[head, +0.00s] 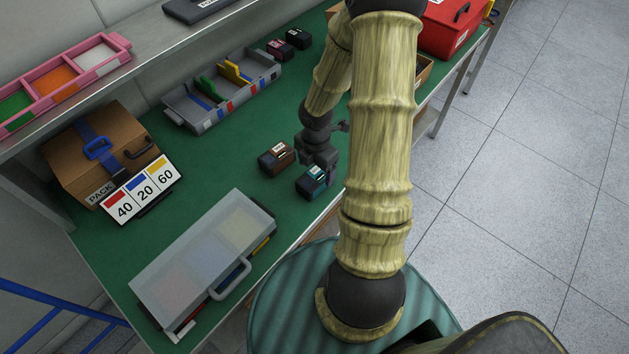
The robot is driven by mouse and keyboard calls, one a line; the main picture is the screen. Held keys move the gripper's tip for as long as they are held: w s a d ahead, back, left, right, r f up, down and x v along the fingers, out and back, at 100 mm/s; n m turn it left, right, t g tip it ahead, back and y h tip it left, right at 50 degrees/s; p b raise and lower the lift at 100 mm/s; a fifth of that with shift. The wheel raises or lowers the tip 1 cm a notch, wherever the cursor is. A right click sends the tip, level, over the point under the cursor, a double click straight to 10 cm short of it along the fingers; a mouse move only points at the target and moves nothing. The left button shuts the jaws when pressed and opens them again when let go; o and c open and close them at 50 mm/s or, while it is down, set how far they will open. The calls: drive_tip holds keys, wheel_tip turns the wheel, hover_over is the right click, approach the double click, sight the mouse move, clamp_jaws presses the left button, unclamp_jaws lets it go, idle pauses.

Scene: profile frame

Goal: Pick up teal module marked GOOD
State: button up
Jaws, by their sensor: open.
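A dark module with a teal band (312,181) sits on the green bench top near its front edge. A small pale label shows on it, too small to read. My gripper (319,161) is just behind and above the teal module, fingers pointing down, open. I cannot tell whether a finger touches the module or how much it overlaps it. A brown module (277,158) with a label sits just to the left of the gripper.
Two more dark modules (298,38) sit at the back. A grey divided tray (222,92), a brown case (105,152), a number card (141,189) and a clear-lidded box (203,262) stand left. A red box (447,28) is behind my arm. Green bench (230,155) is bare between.

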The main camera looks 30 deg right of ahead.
sight(315, 176)
drive_tip(key=f+b, duration=0.1)
drive_tip(key=f, duration=0.3)
drive_tip(key=shift+a+f, duration=0.1)
drive_tip(key=shift+a, duration=0.1)
drive_tip(key=c, duration=1.2)
wheel_tip(315, 176, up, 10)
drive_tip(key=p, duration=0.3)
